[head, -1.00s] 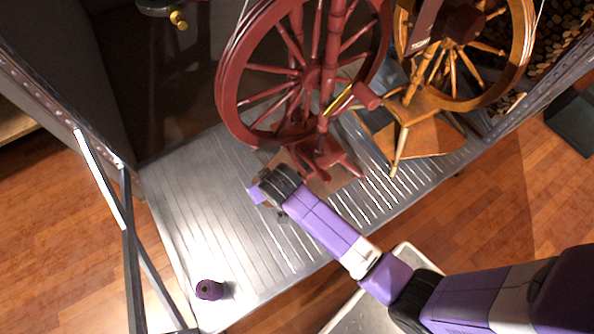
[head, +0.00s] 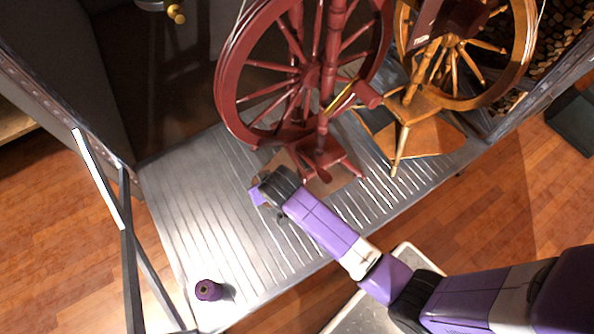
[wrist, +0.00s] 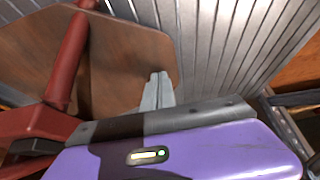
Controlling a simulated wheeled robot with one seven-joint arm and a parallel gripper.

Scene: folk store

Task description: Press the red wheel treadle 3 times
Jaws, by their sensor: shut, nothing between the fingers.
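The red spinning wheel (head: 312,75) stands on the metal platform in the head view. Its brown treadle board (head: 325,184) lies low at its foot, partly hidden by my arm. In the wrist view the treadle (wrist: 125,62) is a brown board with cut corners, beside a red post. My gripper (wrist: 157,90) is shut and empty. Its fingertips overlap the treadle's near right edge in the wrist view; I cannot tell whether they touch it. In the head view my wrist hides the fingertips.
An orange-brown wooden spinning wheel (head: 455,60) stands to the right of the red one. A small purple spool (head: 208,290) stands at the platform's front left. The ribbed platform (head: 190,210) is clear between them. A metal frame post (head: 125,210) rises at left.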

